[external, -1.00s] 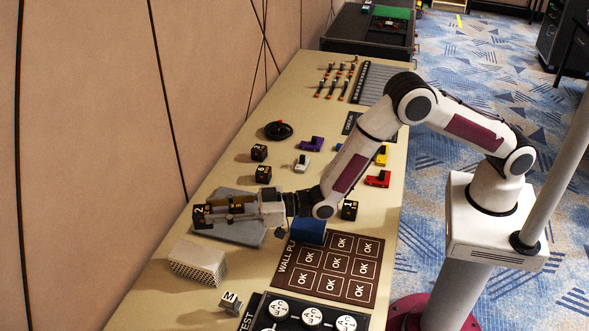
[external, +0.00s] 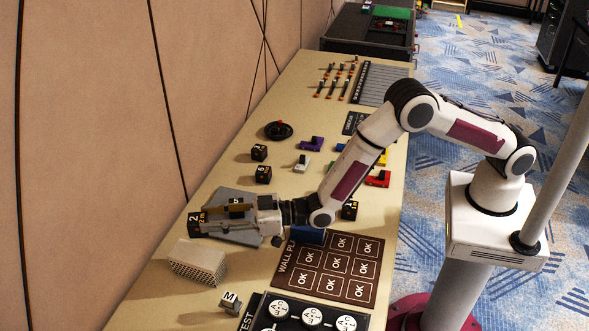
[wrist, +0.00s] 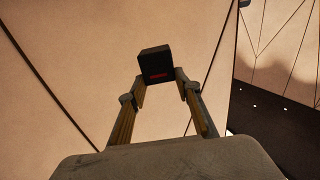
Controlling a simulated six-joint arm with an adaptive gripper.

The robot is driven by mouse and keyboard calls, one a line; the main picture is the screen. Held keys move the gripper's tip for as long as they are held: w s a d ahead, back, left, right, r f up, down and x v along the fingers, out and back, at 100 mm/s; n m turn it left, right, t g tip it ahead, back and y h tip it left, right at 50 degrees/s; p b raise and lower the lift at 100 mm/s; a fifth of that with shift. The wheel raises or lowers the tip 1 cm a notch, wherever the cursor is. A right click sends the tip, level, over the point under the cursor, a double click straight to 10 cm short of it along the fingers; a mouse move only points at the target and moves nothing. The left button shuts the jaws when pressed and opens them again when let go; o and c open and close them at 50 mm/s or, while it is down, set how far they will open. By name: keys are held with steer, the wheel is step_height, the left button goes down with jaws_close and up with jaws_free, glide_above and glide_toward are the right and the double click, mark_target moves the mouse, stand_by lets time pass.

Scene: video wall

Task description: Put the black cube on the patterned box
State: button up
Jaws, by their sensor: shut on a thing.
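My gripper (external: 212,215) is shut on the black cube (external: 197,222), which has gold markings. In the wrist view the cube (wrist: 156,64) sits between the two fingertips (wrist: 160,88), and a small red mark shows on its near face. The patterned box (external: 197,263) is a pale block with a dotted surface. It stands on the table near the wall, just below the held cube in the external view. The cube and the box look apart; the exact height of the cube above the table is hard to tell.
A grey slab (external: 237,234) lies beneath my gripper, partly hidden. A blue block (external: 308,236) and a brown OK panel (external: 330,268) lie to the right. A small M cube (external: 230,302) stands in front of the box. Two other black cubes stand farther back (external: 263,174).

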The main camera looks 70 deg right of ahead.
steer(key=shift+f, duration=2.9)
steer(key=shift+f, duration=0.15)
steer(key=shift+f, duration=1.75)
steer(key=shift+f, duration=0.1)
steer(key=o, duration=1.2)
steer(key=v, duration=1.2)
